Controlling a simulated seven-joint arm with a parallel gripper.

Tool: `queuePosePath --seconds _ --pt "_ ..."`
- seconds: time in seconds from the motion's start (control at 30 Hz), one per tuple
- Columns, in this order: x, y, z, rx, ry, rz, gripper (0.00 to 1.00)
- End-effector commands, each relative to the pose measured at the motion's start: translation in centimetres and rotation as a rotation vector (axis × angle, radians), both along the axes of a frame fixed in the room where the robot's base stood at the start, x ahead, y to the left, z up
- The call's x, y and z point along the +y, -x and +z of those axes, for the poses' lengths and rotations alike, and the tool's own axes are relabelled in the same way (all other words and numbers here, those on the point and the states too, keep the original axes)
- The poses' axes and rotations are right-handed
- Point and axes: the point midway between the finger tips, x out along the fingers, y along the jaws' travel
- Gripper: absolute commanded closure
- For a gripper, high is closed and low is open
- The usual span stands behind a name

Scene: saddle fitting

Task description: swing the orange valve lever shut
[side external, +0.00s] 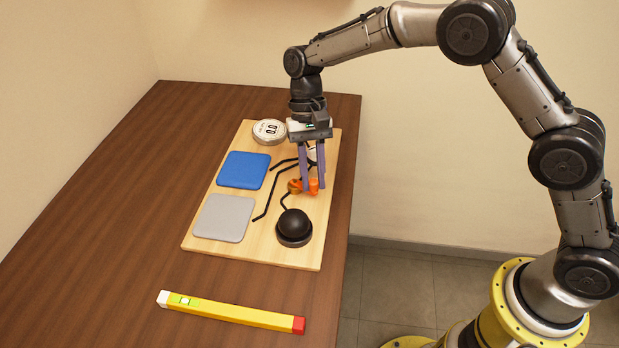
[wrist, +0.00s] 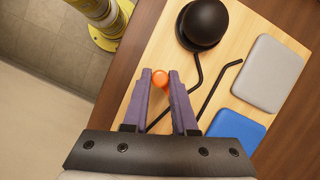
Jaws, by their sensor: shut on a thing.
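The orange valve lever (side external: 313,184) is on the wooden board, beside a brass-orange valve body (side external: 295,186). My gripper (side external: 313,190) points down over it, with its purple fingers on either side of the lever. In the wrist view the round orange end of the lever (wrist: 160,78) sits between the two fingertips (wrist: 160,76). The gripper is shut on the lever. The fingers hide part of the lever, and its exact angle cannot be told.
The wooden board (side external: 270,250) carries a black dome (side external: 294,225), a blue pad (side external: 244,169), a grey pad (side external: 223,217), a round dial (side external: 269,131) and thin black pipes (side external: 264,205). A yellow level (side external: 230,312) lies in front. The table's left side is clear.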

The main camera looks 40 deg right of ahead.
Motion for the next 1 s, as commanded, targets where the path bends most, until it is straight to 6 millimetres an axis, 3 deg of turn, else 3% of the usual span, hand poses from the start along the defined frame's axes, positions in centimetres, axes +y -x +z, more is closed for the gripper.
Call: queuePosePath --seconds 0.5,1.0 --pt "-1.2 -1.0 0.1 -0.002 -0.001 0.364 1.00" --pt "-1.5 -1.2 0.2 -0.003 0.000 0.444 1.00"
